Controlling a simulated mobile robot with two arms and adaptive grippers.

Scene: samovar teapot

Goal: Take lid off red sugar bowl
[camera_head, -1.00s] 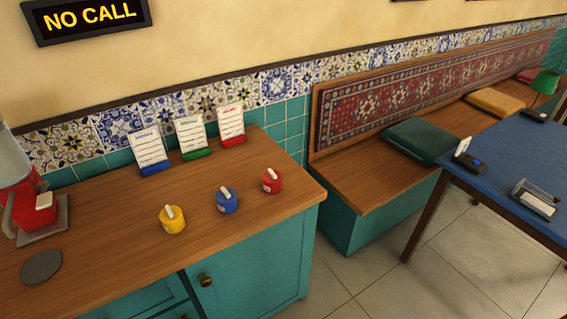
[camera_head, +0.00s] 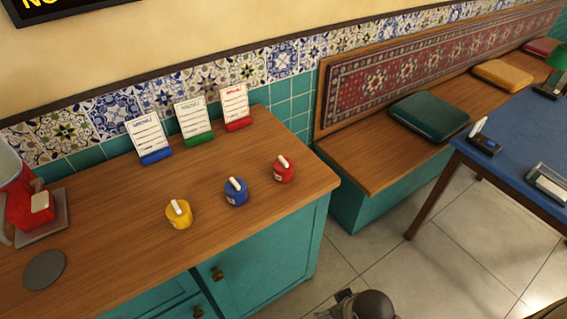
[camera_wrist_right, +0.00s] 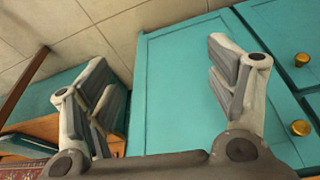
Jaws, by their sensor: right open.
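The red sugar bowl (camera_head: 283,174) stands upright on the wooden counter (camera_head: 110,225), near its right end. It appears covered, with a pale handle (camera_head: 284,161) on top. My right gripper (camera_wrist_right: 160,72) is open and empty in the right wrist view, its fingers spread in front of the teal cabinet front. A dark part of my right arm shows at the bottom edge of the head view, below and apart from the bowl. The red bowl does not show in the right wrist view. My left gripper is not in view.
A blue bowl (camera_head: 236,193) and a yellow bowl (camera_head: 179,215) stand left of the red one. Three menu cards (camera_head: 193,119) stand behind, near the tiled wall. A red machine (camera_head: 28,205) is at the left. A bench (camera_head: 375,160) lies right, beyond a gap.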

